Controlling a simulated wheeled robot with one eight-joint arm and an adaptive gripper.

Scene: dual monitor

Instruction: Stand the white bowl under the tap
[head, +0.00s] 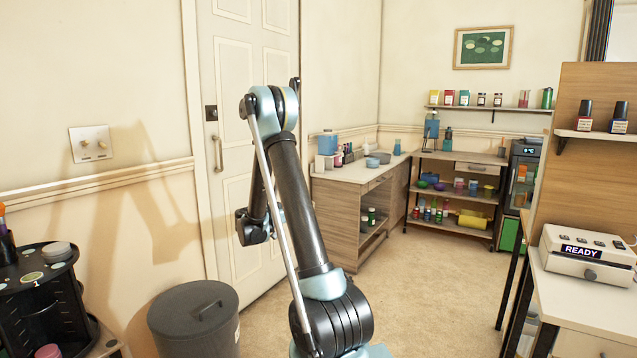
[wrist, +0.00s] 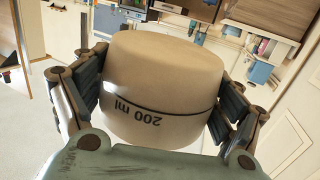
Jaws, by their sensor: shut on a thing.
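A cream-white round vessel, which I take as the white bowl (wrist: 162,75), fills the middle of the wrist view. It has a dark line around it and the mark "200 ml", which reads upside down in this picture. My gripper (wrist: 160,98) is shut on it, with one dark finger pressed on each side. Its inside does not show. In the head view my arm is raised in the middle, and the gripper and the bowl cannot be made out there. I cannot clearly make out a tap in either view.
A counter (head: 345,174) with a blue container (head: 327,143) and small vessels stands beyond my arm. A shelf unit (head: 455,228) is at the back. A grey lidded bin (head: 194,318) stands at left, a table (head: 590,309) at right. Carpet between is clear.

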